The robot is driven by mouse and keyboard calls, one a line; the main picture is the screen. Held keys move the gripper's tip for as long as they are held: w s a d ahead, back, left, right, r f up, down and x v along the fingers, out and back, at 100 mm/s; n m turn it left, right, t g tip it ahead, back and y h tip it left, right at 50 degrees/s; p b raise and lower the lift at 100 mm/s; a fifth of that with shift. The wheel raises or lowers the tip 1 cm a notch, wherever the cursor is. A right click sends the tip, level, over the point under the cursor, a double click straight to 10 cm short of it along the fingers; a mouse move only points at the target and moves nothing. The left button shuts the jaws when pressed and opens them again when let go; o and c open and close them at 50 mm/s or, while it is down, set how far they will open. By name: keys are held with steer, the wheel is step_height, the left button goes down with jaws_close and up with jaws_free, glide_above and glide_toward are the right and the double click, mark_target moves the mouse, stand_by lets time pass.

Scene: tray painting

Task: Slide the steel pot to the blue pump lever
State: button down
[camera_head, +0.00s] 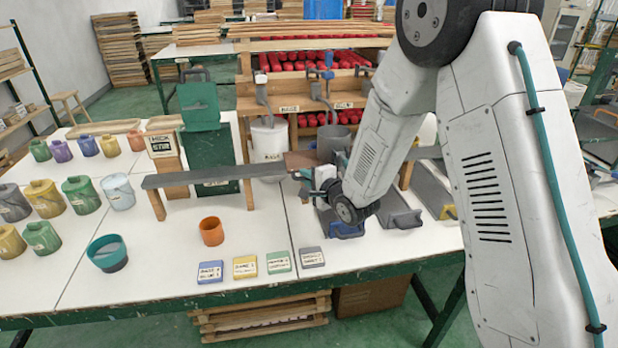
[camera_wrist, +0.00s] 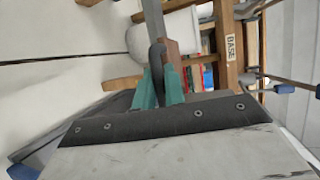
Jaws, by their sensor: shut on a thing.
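The steel pot (camera_head: 333,141) is a grey open pot on the table's far side, in front of the pump rack. It stands just behind my gripper (camera_head: 318,180), and its lower part is hidden. The blue pump lever (camera_head: 325,74) is on the middle pump, almost straight above the pot in the picture. In the wrist view, the teal fingers of my gripper (camera_wrist: 160,88) are closed around a dark grey handle-like piece (camera_wrist: 157,65). I cannot tell for sure whether it belongs to the pot.
A white pot (camera_head: 268,142) stands left of the steel pot. A raised grey board (camera_head: 205,175) ends near my gripper. Grey trays (camera_head: 402,219) lie to the right. An orange cup (camera_head: 211,231), a teal bowl (camera_head: 108,254) and label cards (camera_head: 245,267) are nearer the front.

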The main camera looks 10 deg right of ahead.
steer(key=c, duration=1.5)
jaws_free()
steer(key=v, duration=0.8)
steer(key=shift+f, duration=0.1)
